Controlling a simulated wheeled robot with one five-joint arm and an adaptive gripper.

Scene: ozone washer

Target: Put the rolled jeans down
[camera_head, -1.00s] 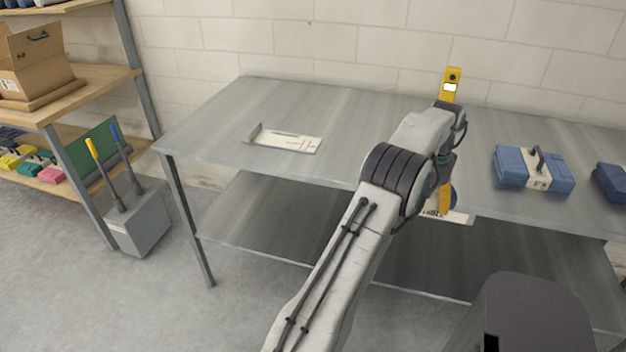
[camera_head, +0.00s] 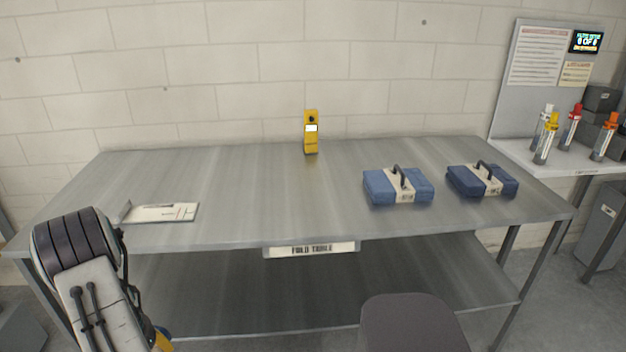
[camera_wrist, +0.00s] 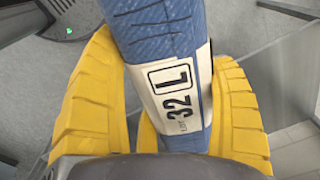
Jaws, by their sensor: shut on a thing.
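The rolled jeans (camera_wrist: 160,35) are a blue denim roll with a cream band marked "32 L". In the wrist view they sit between the yellow fingers of my gripper (camera_wrist: 165,58), which is shut on them. In the head view my gripper is mostly hidden behind my arm at the lower left, with only a little yellow and blue showing low in front of the table. The grey metal fold table (camera_head: 245,215) has a "FOLD TABLE" sign (camera_head: 311,250) on its front edge. Two blue banded bundles with dark handles, one nearer (camera_head: 378,190) and one farther right (camera_head: 464,182), lie on its right half.
A shallow white tray or card (camera_head: 160,212) lies at the table's left front. A yellow device (camera_head: 311,135) stands at the back. The table's middle is clear. At right, a side bench (camera_head: 560,170) holds several coloured-capped tubes. A lower shelf (camera_head: 310,290) runs beneath the table.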

